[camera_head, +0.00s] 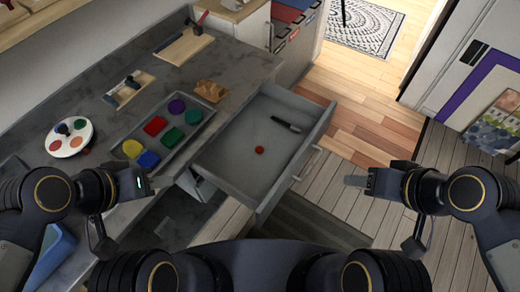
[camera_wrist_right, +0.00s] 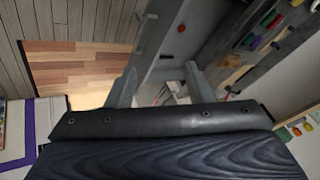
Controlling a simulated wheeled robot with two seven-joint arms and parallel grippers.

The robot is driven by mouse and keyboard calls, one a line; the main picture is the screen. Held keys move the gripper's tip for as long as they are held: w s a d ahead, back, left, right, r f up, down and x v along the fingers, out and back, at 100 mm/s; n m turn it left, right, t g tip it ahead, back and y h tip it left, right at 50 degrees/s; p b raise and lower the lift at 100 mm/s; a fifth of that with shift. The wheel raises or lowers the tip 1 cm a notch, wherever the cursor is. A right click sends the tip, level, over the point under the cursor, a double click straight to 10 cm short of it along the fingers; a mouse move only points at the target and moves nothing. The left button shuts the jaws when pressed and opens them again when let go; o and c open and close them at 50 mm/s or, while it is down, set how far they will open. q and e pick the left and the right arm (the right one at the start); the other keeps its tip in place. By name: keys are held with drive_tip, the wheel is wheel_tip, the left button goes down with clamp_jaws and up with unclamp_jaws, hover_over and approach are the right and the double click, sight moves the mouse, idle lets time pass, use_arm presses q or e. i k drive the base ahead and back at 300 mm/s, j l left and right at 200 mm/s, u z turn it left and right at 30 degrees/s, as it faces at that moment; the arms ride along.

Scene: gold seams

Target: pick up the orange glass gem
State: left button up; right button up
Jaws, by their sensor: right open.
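A small round red-orange piece (camera_head: 259,150) lies on the floor of the open grey drawer (camera_head: 235,158). It looks like a gem, but it is too small to tell if it is the orange glass one. A red piece also shows in the drawer in the right wrist view (camera_wrist_right: 181,27). My right gripper (camera_head: 356,182) is open and empty, right of the drawer and apart from it. Its two fingers stand apart in the right wrist view (camera_wrist_right: 158,88). My left gripper (camera_head: 148,184) is at the counter's front edge, left of the drawer. Its finger gap is not clear.
A tray (camera_head: 166,158) on the counter holds several coloured pieces: purple, red, green, yellow and blue. A dark-handled tool (camera_head: 286,125) lies in the drawer. A round palette (camera_head: 69,137), wooden boards (camera_head: 183,47) and a tan block (camera_head: 210,91) are also on the counter.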

sight(259, 150)
drive_tip(key=k, duration=0.5)
drive_tip(key=k+u, duration=0.15)
drive_tip(key=u, duration=1.6)
drive_tip(key=l+u, duration=0.2)
drive_tip(key=l, duration=0.55)
drive_tip(key=l+u, duration=0.15)
drive_tip(key=l, duration=0.6)
drive_tip(key=k+l+u, duration=0.2)
drive_tip(key=l, duration=0.55)
